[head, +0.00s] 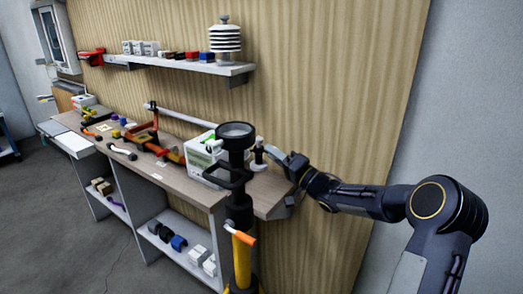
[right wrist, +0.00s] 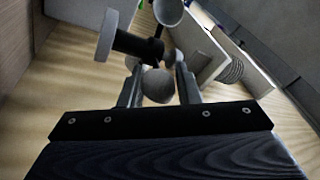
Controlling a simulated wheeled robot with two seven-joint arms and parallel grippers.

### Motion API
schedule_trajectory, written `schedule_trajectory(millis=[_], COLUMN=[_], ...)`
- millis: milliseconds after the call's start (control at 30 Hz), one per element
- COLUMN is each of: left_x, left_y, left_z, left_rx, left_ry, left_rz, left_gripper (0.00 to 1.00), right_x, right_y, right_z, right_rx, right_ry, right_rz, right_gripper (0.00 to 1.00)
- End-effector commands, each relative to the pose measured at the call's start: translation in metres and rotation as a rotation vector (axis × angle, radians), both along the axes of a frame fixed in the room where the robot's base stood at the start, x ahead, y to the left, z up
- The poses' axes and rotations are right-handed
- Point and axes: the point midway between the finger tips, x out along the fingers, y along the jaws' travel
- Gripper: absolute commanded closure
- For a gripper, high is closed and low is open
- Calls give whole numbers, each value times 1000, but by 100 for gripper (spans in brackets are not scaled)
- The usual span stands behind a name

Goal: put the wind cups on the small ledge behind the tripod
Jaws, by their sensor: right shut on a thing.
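The wind cups (head: 258,155) show small and partly hidden in the head view, at the tip of my right gripper (head: 283,160). In the right wrist view my right gripper (right wrist: 157,88) is shut on the wind cups, with one round grey cup (right wrist: 157,86) between the fingers and another cup (right wrist: 168,11) beyond. The black tripod (head: 238,165), with a round grey top and a yellow lower part, stands in front of the bench's right end. The small wooden ledge (head: 268,205) is behind and right of the tripod, below my gripper. My left gripper is out of view.
The long bench (head: 180,178) carries tools and a white box (head: 203,160) beside the tripod. A wall shelf (head: 190,66) with a ribbed white shield (head: 225,40) is above. The wood panel (head: 330,90) rises close behind my right arm.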

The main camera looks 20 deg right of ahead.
Motion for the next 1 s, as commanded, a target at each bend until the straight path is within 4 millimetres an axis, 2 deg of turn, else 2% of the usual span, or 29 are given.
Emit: schedule_trajectory(millis=[267, 633, 1000], left_x=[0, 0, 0], left_y=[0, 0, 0], left_z=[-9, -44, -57], left_rx=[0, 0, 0], left_ry=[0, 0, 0], left_rz=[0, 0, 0], left_gripper=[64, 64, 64], right_x=[0, 0, 0], right_y=[0, 0, 0], right_z=[-9, -44, -74], right_rx=[0, 0, 0], right_ry=[0, 0, 0], right_rz=[-1, -1, 0], right_gripper=[100, 100, 100])
